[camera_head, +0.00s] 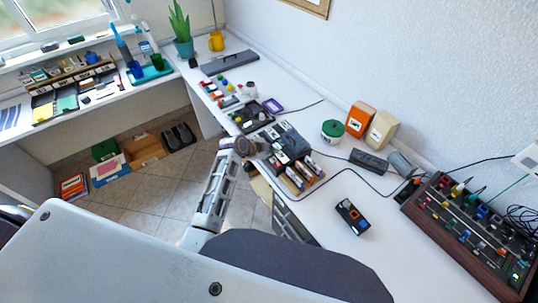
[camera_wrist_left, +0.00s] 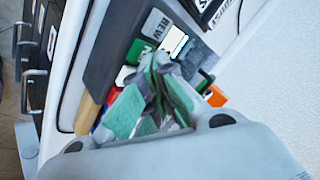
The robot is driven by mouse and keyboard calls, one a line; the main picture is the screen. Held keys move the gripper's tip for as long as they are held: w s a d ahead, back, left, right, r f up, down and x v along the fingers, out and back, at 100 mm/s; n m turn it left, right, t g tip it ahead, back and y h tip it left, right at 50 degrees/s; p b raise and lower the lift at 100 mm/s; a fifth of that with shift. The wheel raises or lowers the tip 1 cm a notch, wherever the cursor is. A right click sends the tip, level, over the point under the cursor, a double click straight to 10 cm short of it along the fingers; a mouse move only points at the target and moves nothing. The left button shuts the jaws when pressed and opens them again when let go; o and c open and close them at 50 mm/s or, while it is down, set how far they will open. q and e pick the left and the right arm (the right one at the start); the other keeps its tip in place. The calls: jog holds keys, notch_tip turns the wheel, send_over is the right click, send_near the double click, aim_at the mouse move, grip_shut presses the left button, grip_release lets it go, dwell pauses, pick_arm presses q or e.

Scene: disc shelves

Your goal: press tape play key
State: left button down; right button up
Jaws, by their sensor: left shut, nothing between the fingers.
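A dark grey tape player (camera_head: 290,141) sits on the white desk, partly behind my left gripper (camera_head: 258,150) in the head view. In the left wrist view the player (camera_wrist_left: 112,42) is dark grey, with a "REW" label (camera_wrist_left: 157,25) and a white key-like patch (camera_wrist_left: 175,42) beside it. Grey, green and orange pieces lie near it. My left gripper (camera_wrist_left: 155,78) is shut and empty, its green-padded fingers over the key row and hiding part of it. Which key is play, and whether the fingertips touch one, I cannot tell. My right gripper is not in view.
A wooden rack of cassettes (camera_head: 303,172) stands close in front of the player. A small black device (camera_head: 352,216) lies to the right. A knob panel (camera_head: 470,232) stands at the far right. A green-lidded jar (camera_head: 332,131) and an orange box (camera_head: 360,118) stand behind.

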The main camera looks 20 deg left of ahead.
pick_arm(q)
jog(key=shift+f, duration=0.15)
dwell(0.6)
jog(key=shift+r+p, duration=0.8)
jog(key=shift+r, duration=0.05)
jog(key=shift+r, duration=0.15)
jog(key=shift+r+p, duration=2.25)
jog(key=shift+r, duration=0.15)
jog(key=shift+f, duration=0.1)
